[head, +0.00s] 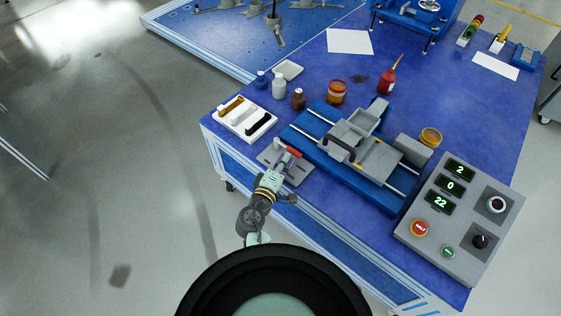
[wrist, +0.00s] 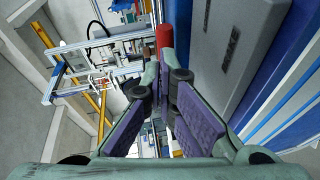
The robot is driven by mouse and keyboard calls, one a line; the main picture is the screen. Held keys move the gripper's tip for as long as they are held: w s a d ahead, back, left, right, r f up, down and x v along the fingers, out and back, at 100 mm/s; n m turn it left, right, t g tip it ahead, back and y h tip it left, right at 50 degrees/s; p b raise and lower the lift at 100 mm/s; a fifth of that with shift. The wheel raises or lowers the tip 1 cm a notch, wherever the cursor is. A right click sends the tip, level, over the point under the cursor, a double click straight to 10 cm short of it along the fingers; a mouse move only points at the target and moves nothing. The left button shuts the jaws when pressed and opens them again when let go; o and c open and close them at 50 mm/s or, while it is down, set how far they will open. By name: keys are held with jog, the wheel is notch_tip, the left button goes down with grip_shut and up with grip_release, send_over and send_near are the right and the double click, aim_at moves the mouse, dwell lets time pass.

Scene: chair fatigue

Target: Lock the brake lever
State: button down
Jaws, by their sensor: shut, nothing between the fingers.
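The brake lever shows as a red grip (head: 293,152) over a grey base plate (head: 300,174) at the table's front edge, left of the blue slide fixture. My gripper (head: 280,168) is right at the lever, on the near side of the red grip. In the wrist view the red grip (wrist: 165,38) stands just beyond my gripper's fingertips (wrist: 161,68). The fingers are shut with nothing between them. Whether a fingertip touches the grip, I cannot tell. The lever's lower part is partly hidden by my gripper.
A white tray (head: 236,112) with several handles lies left of the lever. The blue slide fixture (head: 345,177) with a black handle is close on the right. A control box (head: 475,245) with displays and a red button stands at the right front. Bottles stand behind.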

jog(key=shift+w+d, duration=0.15)
jog(key=shift+d, duration=0.25)
jog(key=shift+d, duration=0.1)
dwell(0.6)
